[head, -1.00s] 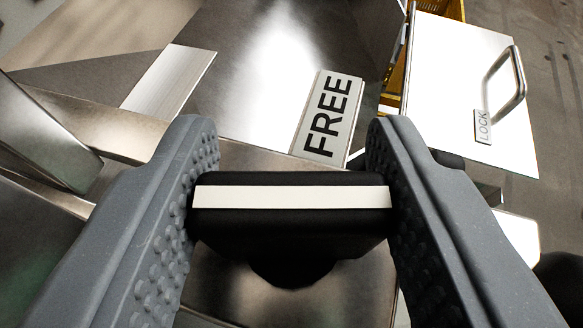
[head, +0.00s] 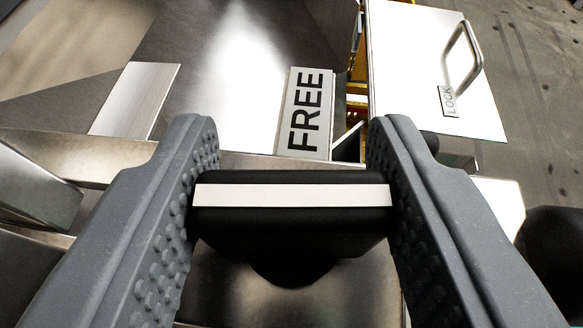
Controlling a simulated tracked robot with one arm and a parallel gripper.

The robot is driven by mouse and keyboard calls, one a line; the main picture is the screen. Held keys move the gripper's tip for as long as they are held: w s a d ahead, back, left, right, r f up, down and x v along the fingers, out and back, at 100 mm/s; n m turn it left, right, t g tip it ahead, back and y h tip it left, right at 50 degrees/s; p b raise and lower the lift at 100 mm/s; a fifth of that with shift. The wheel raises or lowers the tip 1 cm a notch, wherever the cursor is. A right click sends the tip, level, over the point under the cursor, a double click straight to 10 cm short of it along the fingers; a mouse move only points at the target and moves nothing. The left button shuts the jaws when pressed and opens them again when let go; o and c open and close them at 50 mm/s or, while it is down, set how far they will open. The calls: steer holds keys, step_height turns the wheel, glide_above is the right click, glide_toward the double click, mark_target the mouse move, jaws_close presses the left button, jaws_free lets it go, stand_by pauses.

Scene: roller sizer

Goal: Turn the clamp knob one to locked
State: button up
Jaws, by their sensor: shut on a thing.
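The clamp knob (head: 290,220) is a black bar with a white stripe along its top, on a darker round stem below. It lies in the lower middle of the head view. My gripper (head: 291,195) is shut on it, with one grey studded finger against each end of the bar. A FREE label (head: 305,114) lies on the metal plate just beyond the knob. A small LOCK label (head: 450,102) is near a handle at the upper right. The knob's base is partly hidden under the bar.
A white panel (head: 420,55) with a metal handle (head: 473,55) stands at the upper right, with yellow parts beside it. Metal bars (head: 80,150) cross at the left. A black round part (head: 560,255) is at the right edge. Grey floor lies beyond.

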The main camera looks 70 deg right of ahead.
steer(key=o, duration=1)
steer(key=shift+a, duration=0.1)
steer(key=b+v, duration=0.2)
steer(key=v, duration=1.1)
steer(key=shift+a+r, duration=0.2)
steer(key=shift+a, duration=0.1)
